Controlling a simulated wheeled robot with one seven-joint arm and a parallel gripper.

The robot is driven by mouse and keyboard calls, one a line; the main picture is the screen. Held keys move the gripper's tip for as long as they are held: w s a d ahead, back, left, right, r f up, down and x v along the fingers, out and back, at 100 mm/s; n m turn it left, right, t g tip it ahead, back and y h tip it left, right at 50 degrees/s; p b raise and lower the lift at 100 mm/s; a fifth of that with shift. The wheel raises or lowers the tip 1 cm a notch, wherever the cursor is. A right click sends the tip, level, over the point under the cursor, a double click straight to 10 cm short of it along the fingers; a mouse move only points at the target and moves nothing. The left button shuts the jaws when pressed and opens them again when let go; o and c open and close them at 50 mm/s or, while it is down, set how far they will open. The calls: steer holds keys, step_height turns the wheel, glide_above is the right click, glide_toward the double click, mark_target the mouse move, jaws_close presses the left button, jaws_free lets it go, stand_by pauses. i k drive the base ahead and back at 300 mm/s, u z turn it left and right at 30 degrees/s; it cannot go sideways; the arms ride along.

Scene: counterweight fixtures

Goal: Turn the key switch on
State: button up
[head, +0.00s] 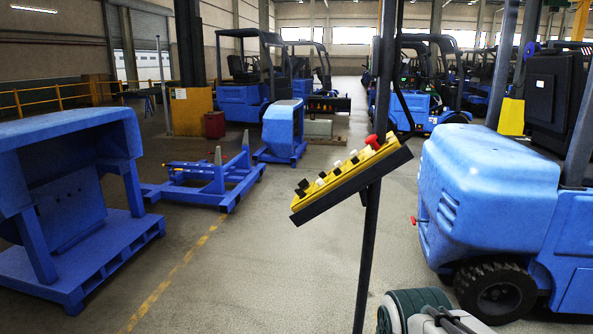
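A slanted yellow control panel (346,179) on a black backing is fixed to a thin dark post in the middle of the view. A red mushroom-shaped button (373,141) sits at its upper right end. Several small white and black controls run down its face, with a black knob (303,185) near the lower left end. I cannot tell which control is the key switch, or how it is turned. A small red handle-like part (413,220) sticks out from the blue machine at right. Part of my arm shows at the bottom edge; my gripper's fingers cannot be made out.
A large blue forklift body (490,170) stands close at right. A blue bench-like frame (75,200) is at left, and a low blue frame (205,180) lies behind it. Open concrete floor (250,280) lies between. More forklifts stand at the back.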

mark_target(304, 183)
steer(key=i, duration=0.7)
steer(key=u, duration=2)
steer(key=i, duration=1.65)
steer(key=z, duration=2)
